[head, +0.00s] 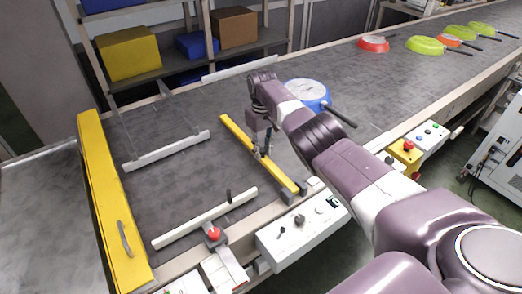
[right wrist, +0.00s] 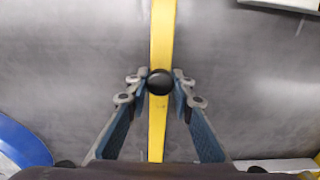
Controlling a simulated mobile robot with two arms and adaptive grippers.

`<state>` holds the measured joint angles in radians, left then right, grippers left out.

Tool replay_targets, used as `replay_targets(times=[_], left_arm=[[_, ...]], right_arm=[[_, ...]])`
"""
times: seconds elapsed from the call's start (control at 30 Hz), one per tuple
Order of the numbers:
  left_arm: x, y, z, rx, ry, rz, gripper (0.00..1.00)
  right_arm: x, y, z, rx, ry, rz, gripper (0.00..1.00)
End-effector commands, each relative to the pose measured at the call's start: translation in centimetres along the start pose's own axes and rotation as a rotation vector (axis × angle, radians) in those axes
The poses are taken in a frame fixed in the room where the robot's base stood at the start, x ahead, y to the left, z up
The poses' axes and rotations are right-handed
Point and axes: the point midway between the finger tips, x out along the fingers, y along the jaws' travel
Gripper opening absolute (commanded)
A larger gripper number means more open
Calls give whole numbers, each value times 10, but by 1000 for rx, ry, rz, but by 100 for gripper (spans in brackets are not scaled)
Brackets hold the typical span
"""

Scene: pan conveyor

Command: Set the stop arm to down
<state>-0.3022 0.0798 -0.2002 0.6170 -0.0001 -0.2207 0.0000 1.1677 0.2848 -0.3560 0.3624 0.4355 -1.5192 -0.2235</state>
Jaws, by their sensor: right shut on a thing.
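The stop arm is a long yellow bar (head: 237,133) that reaches out over the grey belt from a hinge block at the near edge. It looks low and roughly level; I cannot tell whether it touches the belt. In the right wrist view the bar (right wrist: 162,35) runs straight through the middle, with a round black knob (right wrist: 160,82) on it. My right gripper (head: 264,153) is over the bar, and its fingertips are shut around the knob, one on each side (right wrist: 160,88). The fingers partly hide the bar in the head view. My left gripper is not in view.
The conveyor belt (head: 185,180) carries a blue pan (head: 307,92) just beyond the stop arm. Red and green pans stand farther right. White bars (head: 205,218) cross the belt at left, near a yellow end gate (head: 107,200). A control box (head: 303,230) sits at the front edge.

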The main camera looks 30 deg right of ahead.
Motion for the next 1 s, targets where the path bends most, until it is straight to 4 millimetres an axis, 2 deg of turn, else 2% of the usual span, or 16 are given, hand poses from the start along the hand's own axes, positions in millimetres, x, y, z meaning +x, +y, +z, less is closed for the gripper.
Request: replay_targets(times=[0.33,0.37,0.5,0.83,1.0], left_arm=[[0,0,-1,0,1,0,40],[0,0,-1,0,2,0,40],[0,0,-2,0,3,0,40],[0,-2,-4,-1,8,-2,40],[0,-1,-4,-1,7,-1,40]], right_arm=[[4,-1,3,0,-10,-2,0],[4,-1,3,0,-10,-2,24],[4,-1,3,0,-9,-2,38],[0,-1,1,0,-5,-1,38],[-18,-1,0,-1,-4,-2,38]])
